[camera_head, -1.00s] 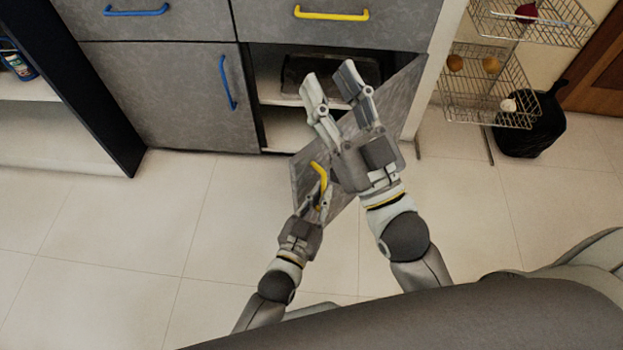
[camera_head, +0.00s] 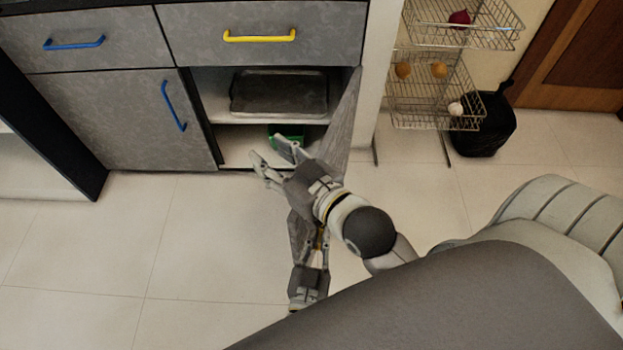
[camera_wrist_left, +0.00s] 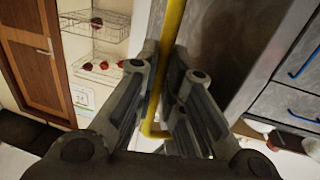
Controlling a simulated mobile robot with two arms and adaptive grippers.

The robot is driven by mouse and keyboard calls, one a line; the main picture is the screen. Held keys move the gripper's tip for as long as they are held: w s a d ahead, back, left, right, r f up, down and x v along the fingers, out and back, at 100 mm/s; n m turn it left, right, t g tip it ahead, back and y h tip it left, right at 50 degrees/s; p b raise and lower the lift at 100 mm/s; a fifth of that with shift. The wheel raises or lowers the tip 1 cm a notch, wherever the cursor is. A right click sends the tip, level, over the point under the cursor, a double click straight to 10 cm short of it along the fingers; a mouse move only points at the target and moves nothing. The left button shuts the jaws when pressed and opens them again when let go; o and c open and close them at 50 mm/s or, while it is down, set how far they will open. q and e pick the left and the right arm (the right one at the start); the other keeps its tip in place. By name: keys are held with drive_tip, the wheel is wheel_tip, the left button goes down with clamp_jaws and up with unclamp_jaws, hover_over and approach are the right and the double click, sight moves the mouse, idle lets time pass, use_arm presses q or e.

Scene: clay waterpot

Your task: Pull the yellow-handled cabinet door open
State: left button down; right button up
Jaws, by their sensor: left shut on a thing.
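The yellow-handled cabinet door (camera_head: 342,130) stands swung well out from the right side of the cabinet, seen almost edge-on in the head view. My left gripper (camera_head: 318,245) is shut on its yellow handle, low in the head view. The left wrist view shows the yellow handle (camera_wrist_left: 172,35) running between the two fingers of this gripper (camera_wrist_left: 165,90). My right gripper (camera_head: 276,156) is open and empty, in front of the cabinet opening on the inner side of the door. Its wrist and forearm cross over the door and hide part of it.
The open cabinet holds a dark tray (camera_head: 278,92) on its shelf and a green thing (camera_head: 287,134) below. A drawer with a yellow handle (camera_head: 259,37) is above. A wire rack (camera_head: 437,90) and black bag (camera_head: 483,125) stand right. Floor at left is clear.

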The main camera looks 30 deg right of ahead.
use_arm(q)
drive_tip(key=shift+w+d+r, duration=0.1)
drive_tip(key=shift+d+r, duration=0.05)
drive_tip(key=shift+r, duration=0.15)
drive_tip(key=c, duration=1.7)
unclamp_jaws()
drive_tip(key=shift+o, duration=0.8)
drive_tip(key=shift+f, duration=0.15)
drive_tip(key=shift+f, duration=0.1)
drive_tip(key=v, duration=1.2)
